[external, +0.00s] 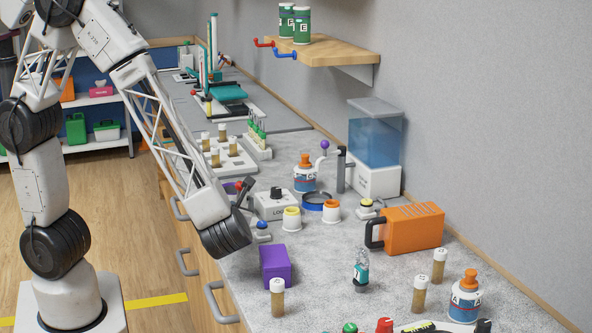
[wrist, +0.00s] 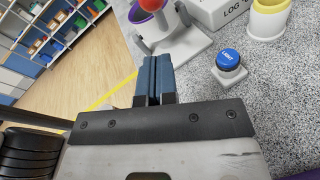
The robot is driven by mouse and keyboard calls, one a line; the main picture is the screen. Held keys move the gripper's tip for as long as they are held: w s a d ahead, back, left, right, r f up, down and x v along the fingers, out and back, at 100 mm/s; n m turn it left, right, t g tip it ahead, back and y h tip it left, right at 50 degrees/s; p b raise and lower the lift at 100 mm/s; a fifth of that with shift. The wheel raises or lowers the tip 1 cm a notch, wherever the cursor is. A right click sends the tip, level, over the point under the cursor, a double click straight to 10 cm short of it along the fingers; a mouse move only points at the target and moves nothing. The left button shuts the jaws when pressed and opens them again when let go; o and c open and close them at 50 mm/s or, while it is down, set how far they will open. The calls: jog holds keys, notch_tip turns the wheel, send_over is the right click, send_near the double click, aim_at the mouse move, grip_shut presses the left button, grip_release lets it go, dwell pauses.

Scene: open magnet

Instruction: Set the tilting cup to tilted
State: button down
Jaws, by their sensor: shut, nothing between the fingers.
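In the external view, only a bit of purple (external: 230,187) shows beside my arm, mostly hidden. I cannot tell the cup's exact angle. My gripper (wrist: 154,62) is shut and empty, its blue-grey fingertips together. The tips point toward the cup and appear just short of it in the wrist view.
A blue LIGHT button (wrist: 229,60) stands right of the fingers. A grey LOG box (external: 275,205), yellow-rimmed cup (external: 292,219) and purple block (external: 275,266) are close by. The counter's front edge and wooden floor (wrist: 75,60) lie to the left.

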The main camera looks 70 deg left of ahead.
aim_at(237, 189)
jog(key=shift+w+a+r, duration=0.5)
jog(key=shift+a+r, duration=0.05)
jog(key=shift+a, duration=0.25)
jog(key=shift+w+a+r, duration=0.5)
jog(key=shift+a+r, duration=0.05)
jog(key=shift+a, duration=0.25)
jog(key=shift+a+r+h, duration=0.35)
jog(key=shift+r+h, duration=0.15)
jog(key=shift+a+r+n+g+h, duration=0.2)
jog(key=shift+a+r+n+h, duration=0.15)
jog(key=shift+a+r+h, duration=0.75)
jog(key=shift+a+r+n+g+h, duration=0.25)
jog(key=shift+a+r+h, duration=0.45)
jog(key=shift+a+h, duration=0.8)
jog(key=shift+a+r+n+g+h, duration=0.15)
jog(key=shift+a+r+n+h, duration=0.25)
jog(key=shift+a+r+h, duration=0.85)
jog(key=shift+a+f+y, duration=0.2)
jog(key=shift+a+y, duration=0.05)
jog(key=shift+a, duration=0.8)
